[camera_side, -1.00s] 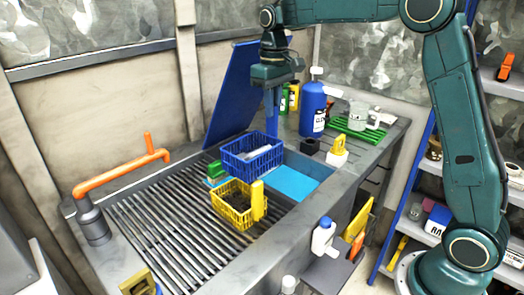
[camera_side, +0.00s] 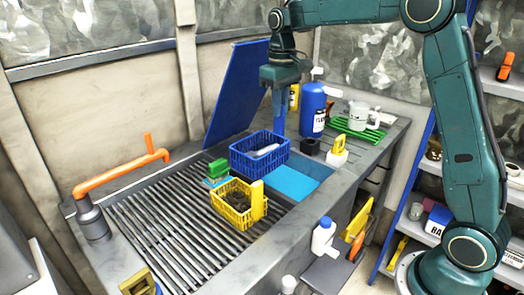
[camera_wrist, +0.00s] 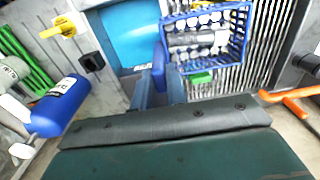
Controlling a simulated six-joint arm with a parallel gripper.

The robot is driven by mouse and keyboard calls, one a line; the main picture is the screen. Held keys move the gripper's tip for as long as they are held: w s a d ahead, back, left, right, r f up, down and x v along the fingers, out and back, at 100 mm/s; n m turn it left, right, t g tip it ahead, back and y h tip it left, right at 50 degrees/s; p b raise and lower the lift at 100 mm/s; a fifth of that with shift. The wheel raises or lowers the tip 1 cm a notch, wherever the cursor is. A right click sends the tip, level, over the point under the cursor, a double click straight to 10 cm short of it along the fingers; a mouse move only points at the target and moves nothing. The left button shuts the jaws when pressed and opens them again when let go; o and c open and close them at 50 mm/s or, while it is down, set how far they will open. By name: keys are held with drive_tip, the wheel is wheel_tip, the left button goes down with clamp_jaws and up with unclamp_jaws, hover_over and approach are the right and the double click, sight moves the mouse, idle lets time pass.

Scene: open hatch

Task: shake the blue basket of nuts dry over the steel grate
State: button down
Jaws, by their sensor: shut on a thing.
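The blue basket (camera_side: 260,154) is a mesh crate with a pale grey, elongated object in it; nuts cannot be made out. My gripper (camera_side: 278,133) is shut on the basket's handle side, at its far right in the side view. In the wrist view the blue basket (camera_wrist: 207,38) is beyond my gripper (camera_wrist: 160,72), and grate bars show through its mesh. The steel grate (camera_side: 165,235) has dark slots and lies below and left of the basket. The basket is near the grate's far right end, by the blue basin; its height above the grate is hard to tell.
A yellow basket (camera_side: 236,207) with dark contents and a green-topped sponge (camera_side: 216,170) sit on the grate near the blue basket. The blue basin (camera_side: 292,182) is at right, the raised blue hatch lid (camera_side: 237,95) behind. A blue bottle (camera_side: 313,110) stands close to my gripper.

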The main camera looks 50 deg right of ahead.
drive_tip(key=shift+s+r, duration=0.1)
drive_tip(key=shift+s, duration=2.3)
drive_tip(key=shift+a, duration=0.1)
